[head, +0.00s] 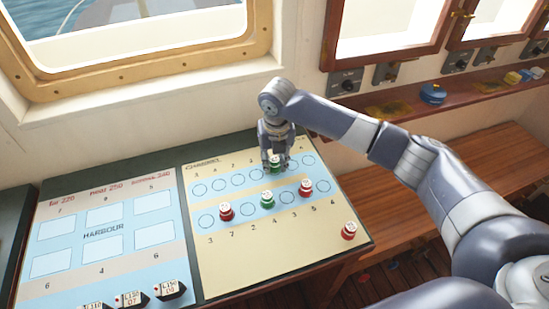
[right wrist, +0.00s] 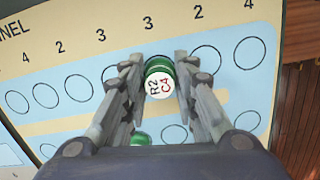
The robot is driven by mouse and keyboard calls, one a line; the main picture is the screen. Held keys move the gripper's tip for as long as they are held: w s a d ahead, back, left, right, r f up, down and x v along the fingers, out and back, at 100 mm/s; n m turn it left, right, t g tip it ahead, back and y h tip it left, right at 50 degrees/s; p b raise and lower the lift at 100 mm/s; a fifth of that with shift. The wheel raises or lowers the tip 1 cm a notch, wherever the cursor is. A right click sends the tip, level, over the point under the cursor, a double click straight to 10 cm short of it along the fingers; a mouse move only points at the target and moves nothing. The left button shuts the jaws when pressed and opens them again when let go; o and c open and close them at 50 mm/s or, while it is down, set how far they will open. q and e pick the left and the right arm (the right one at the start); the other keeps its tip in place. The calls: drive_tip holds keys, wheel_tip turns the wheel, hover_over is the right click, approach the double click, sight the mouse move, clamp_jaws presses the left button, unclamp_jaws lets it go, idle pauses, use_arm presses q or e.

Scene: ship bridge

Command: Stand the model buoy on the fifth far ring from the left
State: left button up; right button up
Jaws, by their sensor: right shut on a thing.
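My right gripper (head: 274,168) is shut on a green model buoy (head: 276,163) with a white top. The right wrist view shows the buoy (right wrist: 160,85) upright between the fingers, its top marked "R2 C4". It is at the far row of rings on the channel chart (head: 230,255). Four far rings show to its left, the nearest being the fourth ring (right wrist: 113,76), and two to its right, starting with the sixth ring (right wrist: 206,59). The buoy covers the fifth ring's place; I cannot tell whether its base touches the chart. My left gripper is out of view.
Two red buoys (head: 226,211) (head: 306,187) and a green buoy (head: 267,199) stand along the near row. Another red buoy (head: 349,230) stands at the chart's right corner. The harbour chart (head: 65,270) with model ships (head: 130,299) lies left. A window wall (head: 120,100) rises behind.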

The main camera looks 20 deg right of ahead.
sight(275, 166)
drive_tip(key=shift+f, duration=0.15)
drive_tip(key=shift+f, duration=0.1)
drive_tip(key=o, duration=0.8)
drive_tip(key=r, duration=0.4)
drive_tip(key=s+r+b, duration=0.1)
drive_tip(key=r, duration=0.3)
drive_tip(key=r+b, duration=0.1)
drive_tip(key=r, duration=0.3)
drive_tip(key=shift+s+r, duration=0.1)
drive_tip(key=shift+s, duration=0.1)
drive_tip(key=shift+a, duration=0.1)
